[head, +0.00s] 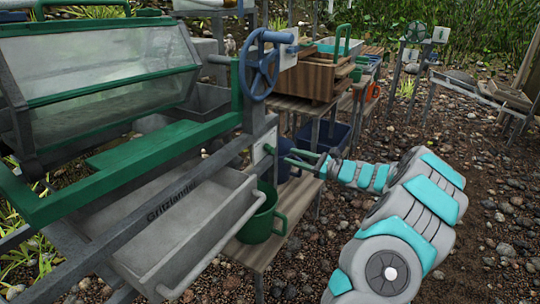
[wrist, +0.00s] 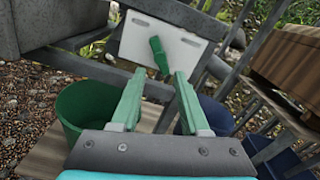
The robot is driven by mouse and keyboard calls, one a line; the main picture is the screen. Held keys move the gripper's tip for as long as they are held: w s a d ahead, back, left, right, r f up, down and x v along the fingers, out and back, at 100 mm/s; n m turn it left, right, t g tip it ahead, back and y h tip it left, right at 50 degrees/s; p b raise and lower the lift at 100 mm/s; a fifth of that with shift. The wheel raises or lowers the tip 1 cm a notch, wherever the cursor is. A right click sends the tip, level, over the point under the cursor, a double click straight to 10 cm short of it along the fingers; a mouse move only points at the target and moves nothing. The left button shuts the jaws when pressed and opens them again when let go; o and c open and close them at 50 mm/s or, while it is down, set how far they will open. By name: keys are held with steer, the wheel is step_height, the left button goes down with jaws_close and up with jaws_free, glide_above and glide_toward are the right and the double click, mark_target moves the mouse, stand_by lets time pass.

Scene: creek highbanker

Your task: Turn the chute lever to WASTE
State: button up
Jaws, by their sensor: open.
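The chute lever (wrist: 159,54) is a short green handle on a white plate (wrist: 188,47) in the wrist view. It points down and slightly right; any lettering on the plate is too small to read. In the head view the plate (head: 261,146) sits on the grey frame, below the blue handwheel. My gripper (wrist: 160,75) is open, with green fingers pointing at the plate. The lever's lower end shows between the fingertips in the wrist view, and I see no contact. In the head view my gripper (head: 289,157) is close to the plate, from the right.
A green bucket (wrist: 84,109) stands below on a wooden bench; it also shows in the head view (head: 262,222). Blue bins (wrist: 215,116) are to the right. The blue handwheel (head: 259,64) and grey trough (head: 185,225) are close by. Open gravel lies right of my arm.

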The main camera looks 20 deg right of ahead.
mark_target(272, 150)
steer(key=w+a+n+b, duration=0.2)
steer(key=b, duration=0.3)
steer(key=w+a+n+b, duration=0.2)
steer(key=w+n+b, duration=0.1)
steer(key=b, duration=0.3)
steer(key=shift+r, duration=0.15)
steer(key=shift+x, duration=0.8)
jaws_close()
